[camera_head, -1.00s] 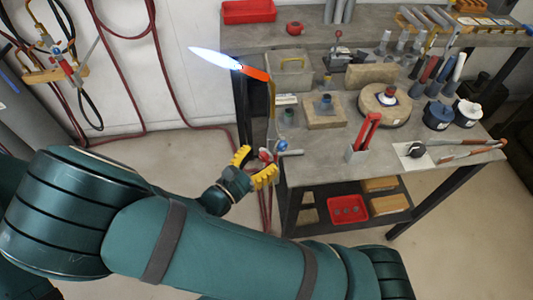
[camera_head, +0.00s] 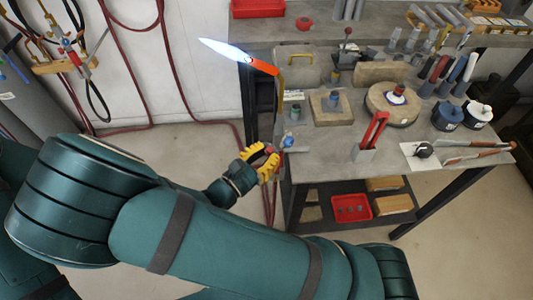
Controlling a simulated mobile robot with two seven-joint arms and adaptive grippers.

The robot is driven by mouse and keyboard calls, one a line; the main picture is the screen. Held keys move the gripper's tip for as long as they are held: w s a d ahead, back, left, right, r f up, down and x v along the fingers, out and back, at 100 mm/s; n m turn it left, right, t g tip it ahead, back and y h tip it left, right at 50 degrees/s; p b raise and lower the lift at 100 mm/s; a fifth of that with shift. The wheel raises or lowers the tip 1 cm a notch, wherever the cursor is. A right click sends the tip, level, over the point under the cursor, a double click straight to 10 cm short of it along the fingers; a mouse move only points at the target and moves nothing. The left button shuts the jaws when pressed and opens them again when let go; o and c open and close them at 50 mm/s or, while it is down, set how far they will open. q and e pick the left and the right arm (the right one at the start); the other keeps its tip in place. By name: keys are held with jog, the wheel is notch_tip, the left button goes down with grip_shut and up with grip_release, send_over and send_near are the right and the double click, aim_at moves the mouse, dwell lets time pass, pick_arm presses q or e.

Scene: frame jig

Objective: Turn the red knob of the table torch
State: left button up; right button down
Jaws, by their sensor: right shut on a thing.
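The table torch stands at the left edge of the workbench, with an orange-red nozzle (camera_head: 263,67), an upright brass-coloured tube (camera_head: 280,95) and a blue knob (camera_head: 288,141). A pale blue flame (camera_head: 226,51) points left from the nozzle. My right gripper (camera_head: 262,158), with yellow fingers, is at the torch's lower valve, just left of the bench edge. It is shut on the red knob, which the fingers mostly hide. My left gripper is not in view.
The workbench (camera_head: 335,165) holds a red-handled tool in a block (camera_head: 373,130), a round stone-coloured block (camera_head: 393,106) and tongs (camera_head: 475,152). A red tray (camera_head: 350,208) sits on the lower shelf. Red hoses hang beside the wall at left.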

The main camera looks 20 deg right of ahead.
jog(key=shift+f, duration=0.1)
jog(key=m, duration=0.5)
jog(key=shift+m+y, duration=0.3)
jog(key=shift+m, duration=0.1)
jog(key=shift+m+b, duration=1.3)
jog(key=shift+m, duration=1.7)
jog(key=c, duration=0.7)
grip_release()
jog(key=shift+c, duration=0.2)
